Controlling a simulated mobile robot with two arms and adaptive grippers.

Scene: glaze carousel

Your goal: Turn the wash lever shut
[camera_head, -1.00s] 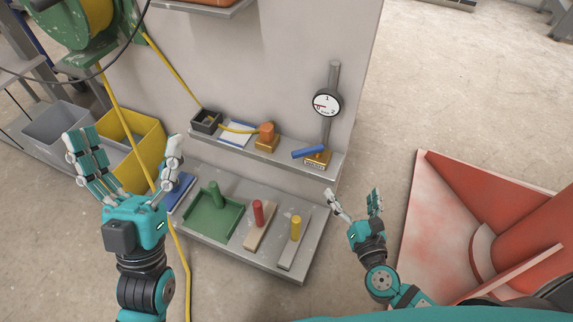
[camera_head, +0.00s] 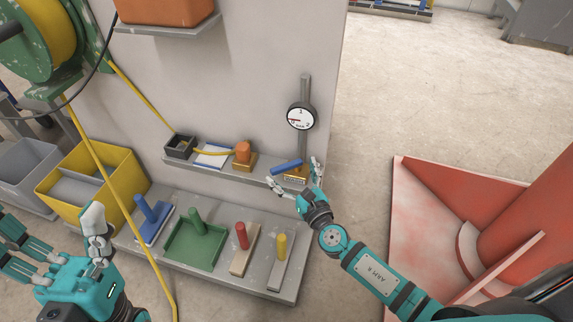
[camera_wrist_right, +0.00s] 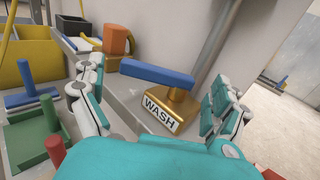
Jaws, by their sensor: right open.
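The wash lever is a blue bar (camera_head: 286,166) on a brass base labelled WASH, at the right end of the upper grey shelf. In the right wrist view the blue bar (camera_wrist_right: 157,73) points left from the brass base (camera_wrist_right: 175,108). My right gripper (camera_head: 295,181) is open in front of the lever. In its wrist view, its fingers (camera_wrist_right: 160,98) stand on either side of the base, apart from it, with nothing gripped. My left gripper (camera_head: 58,238) is open and empty at the lower left.
A round gauge (camera_head: 301,116) stands on a post behind the lever. An orange-handled valve (camera_head: 243,153) sits left of it. The lower shelf holds blue, green, red and yellow upright handles. A yellow bin (camera_head: 75,205) and yellow hose are at left. A red machine part (camera_head: 430,220) is at right.

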